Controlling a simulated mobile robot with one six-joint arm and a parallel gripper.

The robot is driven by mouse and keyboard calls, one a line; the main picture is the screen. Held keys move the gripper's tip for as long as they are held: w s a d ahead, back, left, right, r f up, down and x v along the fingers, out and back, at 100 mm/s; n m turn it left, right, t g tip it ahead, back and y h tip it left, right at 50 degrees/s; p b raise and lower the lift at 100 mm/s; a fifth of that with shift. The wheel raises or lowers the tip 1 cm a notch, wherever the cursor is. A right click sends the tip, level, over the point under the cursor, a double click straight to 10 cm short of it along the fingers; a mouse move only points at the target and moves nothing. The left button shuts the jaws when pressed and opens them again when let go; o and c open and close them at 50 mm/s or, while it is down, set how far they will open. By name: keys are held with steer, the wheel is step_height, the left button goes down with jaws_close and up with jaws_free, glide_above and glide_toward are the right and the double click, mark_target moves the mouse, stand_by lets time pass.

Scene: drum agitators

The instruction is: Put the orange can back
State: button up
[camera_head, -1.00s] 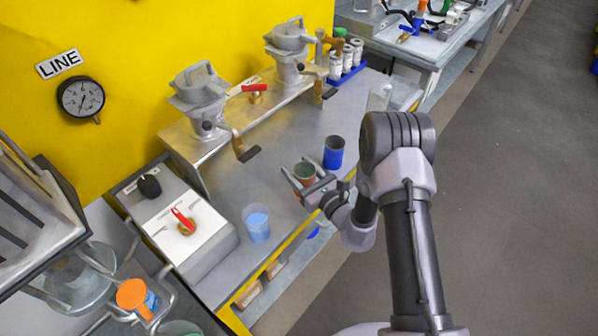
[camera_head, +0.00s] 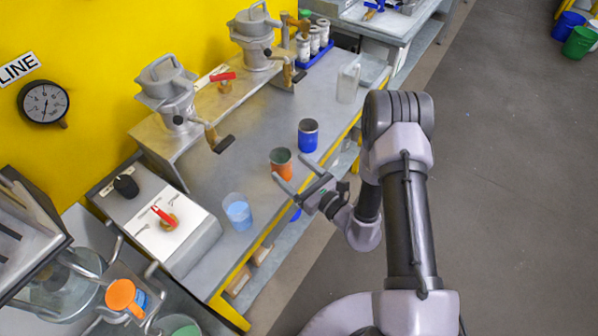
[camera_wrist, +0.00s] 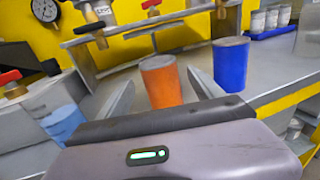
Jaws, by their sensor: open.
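The orange can (camera_head: 281,164) stands upright on the grey bench, near its front edge. It also shows in the wrist view (camera_wrist: 161,82), ahead of the fingers and centred between their lines. My gripper (camera_head: 292,170) is open and empty, low at the bench's front edge, its fingertips close to the near side of the can. The wrist view shows a finger on each side of the can (camera_wrist: 160,98), with a gap on both sides. I cannot tell whether a fingertip touches it.
A blue can (camera_head: 308,136) stands close behind and right of the orange one. A clear beaker of blue liquid (camera_head: 237,211) stands to the left. A clear jug (camera_head: 348,82) is further back. Valves with red handles (camera_head: 165,217) and metal drums (camera_head: 168,90) line the wall side.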

steer(key=v, duration=0.4)
steer(key=shift+s+r, duration=0.1)
steer(key=shift+r, duration=0.25)
steer(key=s+a+r+n+g+y, duration=0.2)
steer(key=s+a+r+n+g, duration=0.35)
steer(key=r+n+g, duration=0.35)
steer(key=s+a+r+n+g+y, duration=0.3)
steer(key=s+a+r+n+g, duration=0.3)
steer(key=r, duration=0.4)
steer(key=s+d+r+n+t+h, duration=0.2)
steer(key=s+d+n+h, duration=0.5)
steer(key=s+d+h, duration=0.4)
steer(key=d+r+n+t+h, duration=0.1)
steer(key=d+r+t+h, duration=0.2)
steer(key=d+r+t, duration=0.1)
steer(key=shift+w+d+r+n+t, duration=0.15)
steer(key=shift+d+r+n+t, duration=0.3)
steer(key=shift+d, duration=0.5)
